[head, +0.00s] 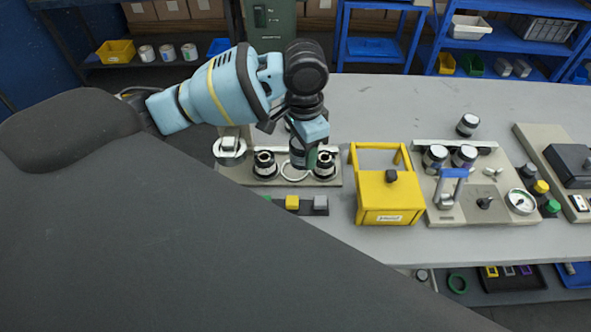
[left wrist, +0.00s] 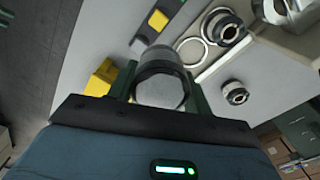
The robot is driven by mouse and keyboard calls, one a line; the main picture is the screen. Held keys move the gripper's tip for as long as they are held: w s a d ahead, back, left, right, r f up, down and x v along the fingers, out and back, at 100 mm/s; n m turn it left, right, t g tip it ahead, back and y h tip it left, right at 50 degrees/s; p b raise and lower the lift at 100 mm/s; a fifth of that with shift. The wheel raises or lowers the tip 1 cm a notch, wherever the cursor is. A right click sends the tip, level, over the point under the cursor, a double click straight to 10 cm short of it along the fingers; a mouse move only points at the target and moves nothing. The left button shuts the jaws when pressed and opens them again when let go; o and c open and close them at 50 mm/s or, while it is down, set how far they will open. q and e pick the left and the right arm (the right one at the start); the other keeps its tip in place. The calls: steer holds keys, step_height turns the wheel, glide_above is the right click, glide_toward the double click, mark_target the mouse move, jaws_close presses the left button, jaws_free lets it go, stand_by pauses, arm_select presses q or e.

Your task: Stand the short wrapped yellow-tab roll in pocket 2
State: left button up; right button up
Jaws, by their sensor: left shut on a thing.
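My left gripper (head: 308,157) is shut on a grey, dark-edged roll (head: 298,154). In the left wrist view the roll (left wrist: 160,84) sits between the two green fingers, its pale round end facing the camera. No yellow tab shows on it. In the head view the roll overlaps a white ring (head: 291,177) on a beige base (head: 235,174); I cannot tell whether it touches it. The ring (left wrist: 191,51) looks empty in the left wrist view. Black-and-white hubs stand on either side, left (head: 265,164) and right (head: 324,165). No pocket number is readable. My right gripper is not in view.
Yellow (head: 292,202) and grey (head: 320,204) blocks lie in front of the base. A yellow handled box (head: 391,205) stands close to the right. Farther right, a beige station (head: 470,205) holds dark-sided rolls and a gauge.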

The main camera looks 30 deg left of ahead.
arm_select(q)
steer(key=w+a+f+m, duration=0.4)
steer(key=w+a+m, duration=0.2)
steer(key=m, duration=0.6)
steer(key=shift+f+b, duration=0.2)
steer(key=shift+b, duration=0.2)
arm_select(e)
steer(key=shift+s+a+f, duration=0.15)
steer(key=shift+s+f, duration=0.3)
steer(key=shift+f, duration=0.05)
arm_select(q)
steer(key=shift+f, duration=4.95)
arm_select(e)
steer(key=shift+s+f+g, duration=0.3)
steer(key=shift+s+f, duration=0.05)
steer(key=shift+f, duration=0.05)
arm_select(q)
steer(key=shift+f+b, duration=0.15)
steer(key=shift+b, duration=0.15)
steer(key=o, duration=1.1)
steer(key=shift+c, duration=0.2)
step_height(320, 180, up, 12)
steer(key=shift+p, duration=0.45)
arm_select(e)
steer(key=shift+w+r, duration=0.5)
